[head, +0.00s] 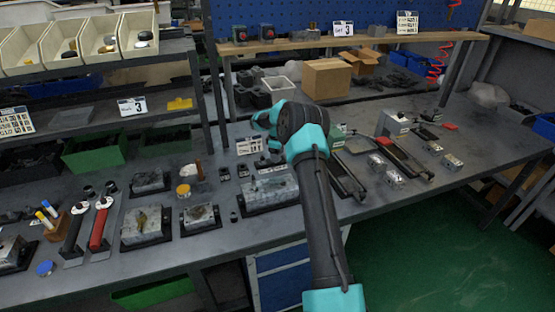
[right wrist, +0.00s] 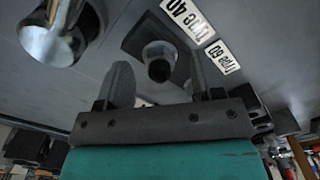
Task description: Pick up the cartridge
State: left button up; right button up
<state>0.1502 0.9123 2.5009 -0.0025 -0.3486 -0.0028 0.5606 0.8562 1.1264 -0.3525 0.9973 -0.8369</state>
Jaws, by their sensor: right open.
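In the right wrist view, a short silvery cylinder with a dark round end (right wrist: 158,62), which looks like the cartridge, stands in a dark holder between and just beyond my fingertips. My right gripper (right wrist: 158,80) is open, with a finger on each side of it and nothing held. In the head view, my right gripper (head: 266,120) is over the middle of the bench, partly hidden by its own wrist. I cannot clearly pick out the cartridge there. My left gripper is not in view.
White type labels (right wrist: 188,18) lie beside the holder. A larger shiny metal cylinder (right wrist: 58,38) is close on the left of the wrist view. On the bench, metal valve blocks (head: 268,191) stand in front, and a cardboard box (head: 326,78) stands behind.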

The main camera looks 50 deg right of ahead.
jog(key=shift+f, duration=0.3)
jog(key=shift+c, duration=0.2)
jog(key=c, duration=0.9)
